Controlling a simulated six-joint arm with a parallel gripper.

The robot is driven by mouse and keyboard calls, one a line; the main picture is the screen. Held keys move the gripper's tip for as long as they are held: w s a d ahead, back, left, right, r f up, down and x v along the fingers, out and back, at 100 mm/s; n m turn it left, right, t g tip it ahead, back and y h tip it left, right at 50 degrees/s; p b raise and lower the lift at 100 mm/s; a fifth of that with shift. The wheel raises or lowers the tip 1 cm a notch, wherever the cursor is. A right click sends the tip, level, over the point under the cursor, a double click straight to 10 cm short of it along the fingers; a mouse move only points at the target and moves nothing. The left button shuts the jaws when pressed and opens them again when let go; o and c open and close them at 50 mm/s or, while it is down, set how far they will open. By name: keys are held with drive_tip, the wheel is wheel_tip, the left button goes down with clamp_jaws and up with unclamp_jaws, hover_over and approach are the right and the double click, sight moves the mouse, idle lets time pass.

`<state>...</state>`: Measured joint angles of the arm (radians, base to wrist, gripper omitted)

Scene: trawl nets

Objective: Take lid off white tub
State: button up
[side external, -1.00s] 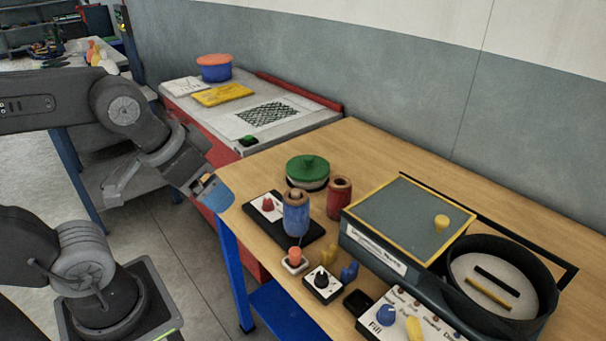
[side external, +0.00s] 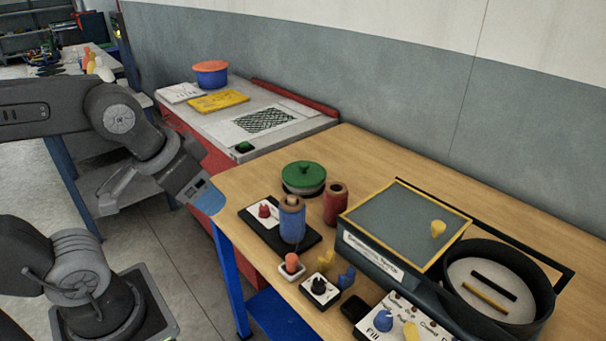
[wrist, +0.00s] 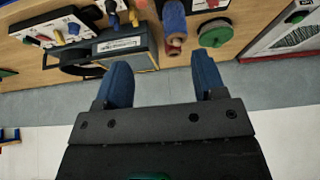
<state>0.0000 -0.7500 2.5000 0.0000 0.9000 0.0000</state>
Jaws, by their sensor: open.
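A round green lid (side external: 304,173) with a small knob sits on a low, pale tub (side external: 305,191) at the back left of the wooden table. Only a thin band of the tub's side shows beneath the lid. The green lid also shows in the wrist view (wrist: 215,33), at upper right, beyond the fingers. My gripper (side external: 207,197) is off the table's left edge, apart from the tub and to its left. In the wrist view my gripper (wrist: 162,68) is open, with two blue fingers spread and nothing between them.
A blue spool (side external: 292,222) and a red spool (side external: 336,204) stand close in front of and right of the tub. A grey box (side external: 400,228) and a round black pan (side external: 498,295) are farther right. A blue tub with an orange lid (side external: 211,66) stands on the cabinet behind.

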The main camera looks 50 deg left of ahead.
drive_tip(key=w+a+r+g, duration=0.1)
drive_tip(key=w+r, duration=0.1)
drive_tip(key=w, duration=0.3)
drive_tip(key=w+a+r, duration=0.2)
drive_tip(key=w+r, duration=0.1)
drive_tip(key=w, duration=0.2)
drive_tip(key=n+g, duration=0.2)
drive_tip(key=g, duration=0.1)
hover_over(304, 163)
wheel_tip(304, 163, down, 18)
drive_tip(key=shift+f, duration=2.8)
drive_tip(key=shift+c, duration=0.4)
drive_tip(key=c, duration=0.9)
